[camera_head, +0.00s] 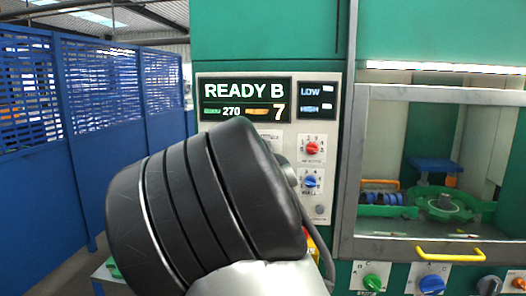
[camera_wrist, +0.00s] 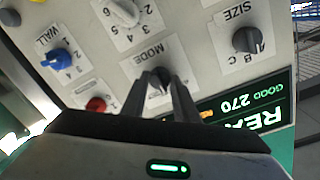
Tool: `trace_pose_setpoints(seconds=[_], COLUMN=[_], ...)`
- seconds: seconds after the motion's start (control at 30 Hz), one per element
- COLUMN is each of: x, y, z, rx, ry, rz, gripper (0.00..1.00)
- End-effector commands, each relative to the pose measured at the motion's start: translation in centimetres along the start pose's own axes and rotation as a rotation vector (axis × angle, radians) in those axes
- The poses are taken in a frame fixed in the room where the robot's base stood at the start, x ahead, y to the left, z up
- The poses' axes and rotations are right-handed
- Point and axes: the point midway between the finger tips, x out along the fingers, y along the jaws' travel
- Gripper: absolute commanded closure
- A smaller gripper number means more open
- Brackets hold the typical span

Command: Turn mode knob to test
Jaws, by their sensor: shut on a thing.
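The dark mode knob (camera_wrist: 159,80) shows in the wrist view on a white label marked MODE, with the picture upside down. My gripper (camera_wrist: 163,82) has its two dark fingers on either side of the knob, shut on it. The fingers cover most of the knob and part of its label, so I cannot read its position marks or pointer. In the head view my black arm hides the mode knob and my gripper. The display (camera_head: 244,99) reads READY B, with 270 and 7 below.
A black SIZE knob (camera_wrist: 247,40), a white knob (camera_wrist: 123,12), a blue WALL knob (camera_wrist: 57,60) and a red knob (camera_wrist: 96,104) sit close around my gripper. A glazed door with a yellow handle (camera_head: 450,255) stands right. Blue slatted panels (camera_head: 95,130) stand left.

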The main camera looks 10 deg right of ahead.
Motion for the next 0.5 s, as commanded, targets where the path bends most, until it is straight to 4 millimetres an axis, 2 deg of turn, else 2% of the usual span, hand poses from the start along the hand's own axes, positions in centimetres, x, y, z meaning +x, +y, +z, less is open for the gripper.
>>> trace_pose_setpoints(seconds=[0.5], x=[0.0], y=[-0.02], z=[-0.01], rx=[0.063], ry=[-0.004], rz=[-0.001], gripper=[0.95])
